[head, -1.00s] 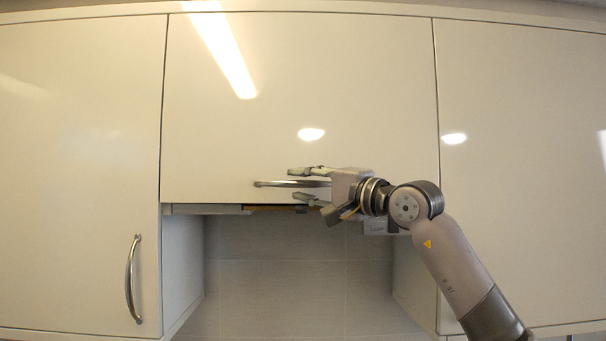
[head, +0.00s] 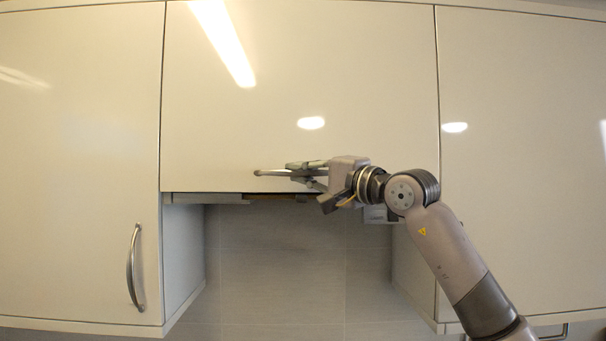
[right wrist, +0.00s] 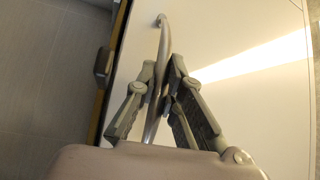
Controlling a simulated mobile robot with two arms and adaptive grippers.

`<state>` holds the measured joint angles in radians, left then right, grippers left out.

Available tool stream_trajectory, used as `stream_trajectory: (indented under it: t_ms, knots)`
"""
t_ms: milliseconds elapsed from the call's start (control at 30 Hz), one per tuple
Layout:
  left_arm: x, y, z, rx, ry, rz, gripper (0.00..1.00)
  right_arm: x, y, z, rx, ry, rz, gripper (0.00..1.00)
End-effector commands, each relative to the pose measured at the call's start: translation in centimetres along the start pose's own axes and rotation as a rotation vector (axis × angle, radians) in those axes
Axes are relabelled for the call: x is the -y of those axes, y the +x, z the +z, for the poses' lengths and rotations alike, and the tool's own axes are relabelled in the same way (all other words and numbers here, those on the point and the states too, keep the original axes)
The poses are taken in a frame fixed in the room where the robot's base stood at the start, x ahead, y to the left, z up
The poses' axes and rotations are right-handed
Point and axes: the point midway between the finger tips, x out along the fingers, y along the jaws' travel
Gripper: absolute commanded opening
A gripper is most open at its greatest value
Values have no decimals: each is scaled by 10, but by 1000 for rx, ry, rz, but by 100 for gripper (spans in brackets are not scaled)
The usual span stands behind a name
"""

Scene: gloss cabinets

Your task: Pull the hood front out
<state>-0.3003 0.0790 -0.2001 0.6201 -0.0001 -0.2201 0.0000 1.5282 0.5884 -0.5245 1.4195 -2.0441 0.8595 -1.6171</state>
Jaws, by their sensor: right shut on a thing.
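The hood front (head: 230,120) is the glossy cream middle panel in the head view. It sits about flush with the doors beside it. Its metal bar handle (head: 272,173) runs level near the panel's lower edge. My right gripper (head: 296,172) is shut on the handle's right part, which the fingers and palm partly hide. In the right wrist view the handle (right wrist: 160,45) passes between the two fingers of the right gripper (right wrist: 163,82), and its far end shows beyond them. My left gripper is not in view.
Closed cabinet doors flank the front: a left door (head: 75,150) with an upright handle (head: 134,268) and a right door (head: 525,180). Below the front is an open recess with a tiled wall (head: 285,275) and the hood's underside (head: 205,198).

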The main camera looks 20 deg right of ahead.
Motion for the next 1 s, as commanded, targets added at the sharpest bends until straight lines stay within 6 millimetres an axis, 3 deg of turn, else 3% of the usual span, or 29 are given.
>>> stream_trajectory:
  t_ms: [567, 833, 1000]
  knots:
    - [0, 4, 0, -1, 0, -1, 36, -3, -2, 3, 1, -4, 6, 0]
    - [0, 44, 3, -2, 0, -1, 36, 4, -42, 42, 0, -11, 1, 0]
    - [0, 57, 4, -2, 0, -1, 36, 12, -65, 65, 0, -7, 6, 0]
